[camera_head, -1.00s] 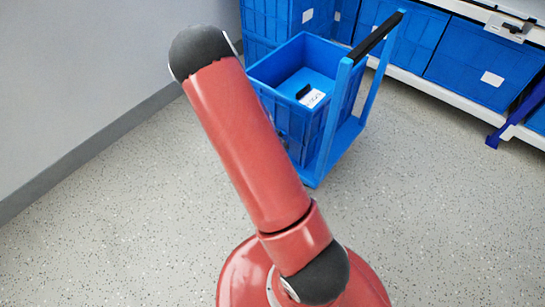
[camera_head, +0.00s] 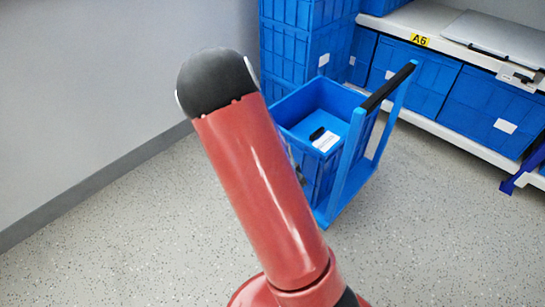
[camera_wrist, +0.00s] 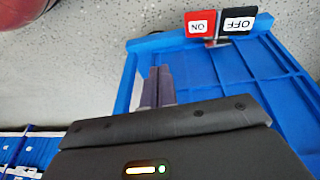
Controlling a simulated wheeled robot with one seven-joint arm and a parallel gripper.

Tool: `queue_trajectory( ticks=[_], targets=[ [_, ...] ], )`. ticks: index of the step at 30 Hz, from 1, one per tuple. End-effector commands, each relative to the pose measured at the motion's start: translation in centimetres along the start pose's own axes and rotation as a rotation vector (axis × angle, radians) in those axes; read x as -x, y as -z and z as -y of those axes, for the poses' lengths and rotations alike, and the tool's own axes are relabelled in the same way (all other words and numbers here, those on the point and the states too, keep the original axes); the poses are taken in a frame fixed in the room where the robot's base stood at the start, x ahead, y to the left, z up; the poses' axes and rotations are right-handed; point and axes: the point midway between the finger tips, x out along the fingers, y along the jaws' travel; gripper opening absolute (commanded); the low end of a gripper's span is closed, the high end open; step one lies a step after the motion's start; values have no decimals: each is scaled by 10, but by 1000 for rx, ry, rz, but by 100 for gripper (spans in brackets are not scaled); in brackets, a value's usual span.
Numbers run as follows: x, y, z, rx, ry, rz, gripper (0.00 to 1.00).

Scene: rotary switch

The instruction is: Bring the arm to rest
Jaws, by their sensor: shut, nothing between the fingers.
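My gripper (camera_wrist: 158,88) shows in the wrist view with its two dark fingers together, empty. The fingers stand in front of a blue crate (camera_wrist: 250,75); whether they touch it I cannot tell. At the crate's upper edge are a red ON label (camera_wrist: 200,23) and an OFF label (camera_wrist: 240,21), both upside down in this view, with a small metallic part (camera_wrist: 215,42) just below them. In the head view my red arm rises through the middle and hides the gripper.
A blue cart with a black handle (camera_head: 388,87) carries an open blue crate (camera_head: 338,97), right of my arm. Stacked blue boxes (camera_head: 300,40) and a shelf (camera_head: 470,58) with more boxes stand behind. A grey wall (camera_head: 90,70) is at left. Speckled floor (camera_head: 450,250) is clear at lower right.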

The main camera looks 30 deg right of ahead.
Motion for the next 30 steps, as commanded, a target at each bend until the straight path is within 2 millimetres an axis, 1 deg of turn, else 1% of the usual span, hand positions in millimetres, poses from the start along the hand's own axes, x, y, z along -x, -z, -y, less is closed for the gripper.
queue_trajectory(
  ticks=[5,7,8,11,14,15,17,18,20,21,23,24,26,27,30],
  targets=[
    [1,0,0,1,2,2,0],
    [8,-2,2,12,15,14,0],
    [14,-4,4,21,26,22,0],
    [44,-12,10,77,83,69,0],
    [91,-24,16,174,167,122,0],
    [112,-28,16,221,205,138,0],
    [142,-35,15,295,259,154,0],
    [162,-39,13,345,295,159,0],
    [192,-44,8,424,345,159,0],
    [212,-48,3,476,378,153,0],
    [240,-53,-5,558,423,135,0],
    [258,-56,-12,612,451,119,0],
    [285,-60,-24,692,488,86,0],
    [302,-64,-33,746,509,59,0],
    [337,-71,-57,876,545,-19,0]
  ],
)
